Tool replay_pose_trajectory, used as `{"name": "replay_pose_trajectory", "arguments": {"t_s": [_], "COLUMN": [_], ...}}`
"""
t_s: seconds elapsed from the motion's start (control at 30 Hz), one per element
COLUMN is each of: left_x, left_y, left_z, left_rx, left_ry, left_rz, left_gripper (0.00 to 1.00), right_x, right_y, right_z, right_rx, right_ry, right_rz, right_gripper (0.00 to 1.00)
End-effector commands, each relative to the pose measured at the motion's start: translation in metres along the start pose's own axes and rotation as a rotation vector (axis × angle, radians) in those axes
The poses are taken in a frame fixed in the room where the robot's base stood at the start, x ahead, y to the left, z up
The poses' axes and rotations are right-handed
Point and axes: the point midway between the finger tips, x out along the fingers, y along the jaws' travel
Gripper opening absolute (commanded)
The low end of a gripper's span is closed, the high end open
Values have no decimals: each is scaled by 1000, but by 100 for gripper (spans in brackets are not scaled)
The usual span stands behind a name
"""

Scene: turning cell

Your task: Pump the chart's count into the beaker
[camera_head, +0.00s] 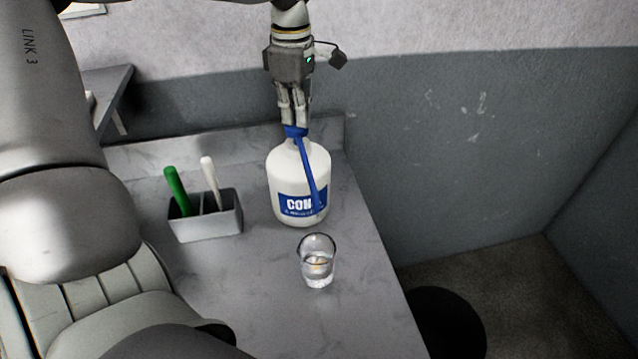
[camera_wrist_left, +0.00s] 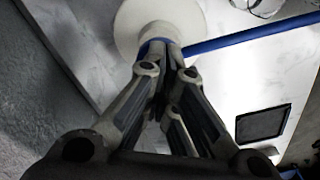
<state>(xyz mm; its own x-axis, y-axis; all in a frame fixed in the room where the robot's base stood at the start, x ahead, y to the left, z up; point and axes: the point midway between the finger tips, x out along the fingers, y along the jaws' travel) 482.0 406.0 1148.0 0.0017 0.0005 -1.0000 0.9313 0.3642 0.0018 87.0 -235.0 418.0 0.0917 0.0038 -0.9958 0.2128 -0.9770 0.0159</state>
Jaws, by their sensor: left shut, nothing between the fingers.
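A white pump bottle (camera_head: 298,172) with a blue label stands on the grey marbled table. Its blue pump head and long spout (camera_head: 309,172) point down toward the beaker. A clear glass beaker (camera_head: 317,262) stands upright on the table in front of the bottle, with some clear liquid in its lower part. My left gripper (camera_head: 295,122) is shut and empty, pointing down with its fingertips at the top of the blue pump head. In the left wrist view the fingers (camera_wrist_left: 160,50) reach the blue pump top above the white bottle (camera_wrist_left: 165,20). No chart is readable. My right gripper is not seen.
A grey holder (camera_head: 205,222) with a green marker (camera_head: 178,190) and a white marker (camera_head: 209,182) stands left of the bottle. The table's right edge lies close to the beaker. A dark round object (camera_head: 447,322) is beyond that edge. A wall rises behind.

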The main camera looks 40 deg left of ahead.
Motion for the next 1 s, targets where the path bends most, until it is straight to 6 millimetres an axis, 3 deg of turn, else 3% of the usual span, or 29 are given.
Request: {"name": "replay_pose_trajectory", "arguments": {"t_s": [0.07,0.37,1.0], "left_x": [7,2,-36], "left_y": [-1,-1,-1], "left_z": [0,0,0], "left_rx": [0,0,0], "left_ry": [1,1,1], "left_rz": [-6,-6,-3], "left_gripper": [0,0,0], "right_x": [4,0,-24], "right_y": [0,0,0], "right_z": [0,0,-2], "right_rx": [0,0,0], "right_ry": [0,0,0], "right_rz": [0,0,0], "right_gripper": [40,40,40]}}
